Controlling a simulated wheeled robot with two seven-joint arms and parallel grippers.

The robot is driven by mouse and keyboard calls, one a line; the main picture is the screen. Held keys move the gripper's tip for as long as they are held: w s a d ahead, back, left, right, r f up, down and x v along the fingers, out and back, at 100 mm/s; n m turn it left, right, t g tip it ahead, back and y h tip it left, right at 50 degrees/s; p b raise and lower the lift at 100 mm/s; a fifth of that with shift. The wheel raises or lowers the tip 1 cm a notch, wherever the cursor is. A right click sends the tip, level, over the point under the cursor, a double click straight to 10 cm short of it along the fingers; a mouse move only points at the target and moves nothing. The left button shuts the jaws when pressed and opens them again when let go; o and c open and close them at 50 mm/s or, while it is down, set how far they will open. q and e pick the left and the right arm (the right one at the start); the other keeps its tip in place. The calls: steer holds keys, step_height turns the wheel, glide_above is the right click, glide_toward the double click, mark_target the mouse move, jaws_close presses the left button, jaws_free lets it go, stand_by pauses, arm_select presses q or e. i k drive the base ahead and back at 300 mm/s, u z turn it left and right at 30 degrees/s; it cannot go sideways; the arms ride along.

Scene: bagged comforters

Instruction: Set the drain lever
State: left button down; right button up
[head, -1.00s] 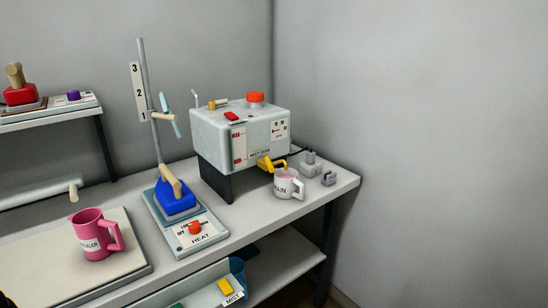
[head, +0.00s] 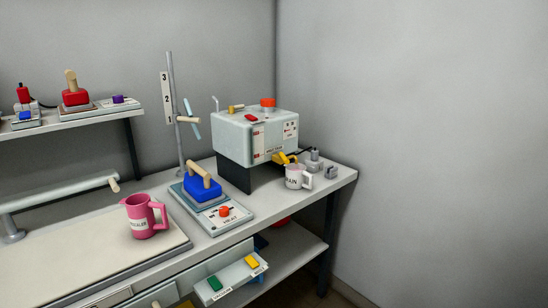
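The pale grey-green machine (head: 232,133) stands on a dark support at the far right of the bench. A yellow lever (head: 281,158) sticks out low on its front right, above a white mug (head: 293,180) whose lettering is partly readable and ends in "AN". I take this lever to be the drain lever; its own label cannot be read. Its exact setting is too small to tell. A tan handle (head: 236,108), a red switch (head: 251,118) and an orange-red knob (head: 268,103) are on the machine's top. Neither of my grippers is in view.
A blue iron (head: 203,189) sits on a heat base with an orange knob (head: 224,211), before a numbered pole (head: 174,110). A pink pitcher (head: 138,222) stands on a pale board. Grey blocks (head: 331,172) lie right of the mug. A panel below carries green and yellow blocks (head: 252,262).

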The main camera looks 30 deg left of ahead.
mark_target(286, 160)
steer(key=u, duration=0.5)
steer(key=i, duration=1.65)
steer(key=u, duration=0.1)
